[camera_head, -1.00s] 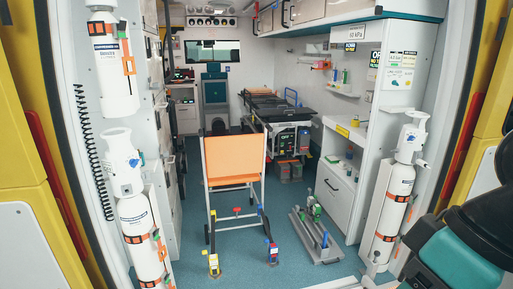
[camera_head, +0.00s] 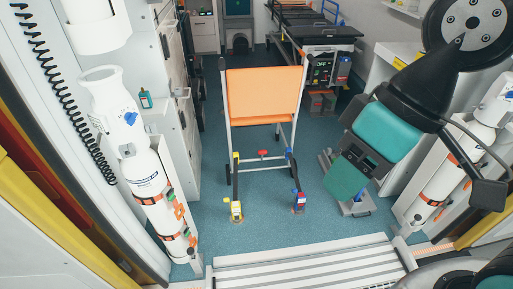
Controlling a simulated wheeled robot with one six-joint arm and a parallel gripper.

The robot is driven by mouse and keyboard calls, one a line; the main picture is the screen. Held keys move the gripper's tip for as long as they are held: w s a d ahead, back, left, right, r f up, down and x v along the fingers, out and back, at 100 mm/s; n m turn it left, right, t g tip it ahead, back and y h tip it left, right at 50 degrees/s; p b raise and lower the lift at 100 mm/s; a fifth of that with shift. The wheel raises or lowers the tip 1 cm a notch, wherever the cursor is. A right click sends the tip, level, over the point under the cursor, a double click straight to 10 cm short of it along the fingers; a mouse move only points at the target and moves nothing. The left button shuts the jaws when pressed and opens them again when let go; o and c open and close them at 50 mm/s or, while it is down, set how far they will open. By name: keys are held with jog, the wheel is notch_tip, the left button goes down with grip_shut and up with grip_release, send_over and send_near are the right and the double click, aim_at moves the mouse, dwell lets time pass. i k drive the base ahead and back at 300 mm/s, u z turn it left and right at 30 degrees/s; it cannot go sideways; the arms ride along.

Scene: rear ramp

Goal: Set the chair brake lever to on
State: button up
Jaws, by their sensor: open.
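The chair (camera_head: 262,97) has an orange back panel on a grey frame and stands upright on the blue floor, in the middle of the view. Low on it, a small red piece (camera_head: 262,153) sits on a thin crossbar; it may be the brake lever, but its setting is too small to tell. My teal and black arm reaches in from the right, apart from the chair. I cannot make out my gripper's fingers.
A ribbed metal sill (camera_head: 305,265) crosses the floor in front. A white cylinder (camera_head: 145,170) stands at left and another (camera_head: 445,185) at right. A stretcher (camera_head: 310,30) is behind the chair. Bare floor lies between the chair and the sill.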

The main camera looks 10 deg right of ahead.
aim_at(262, 152)
jog(key=i, duration=1.7)
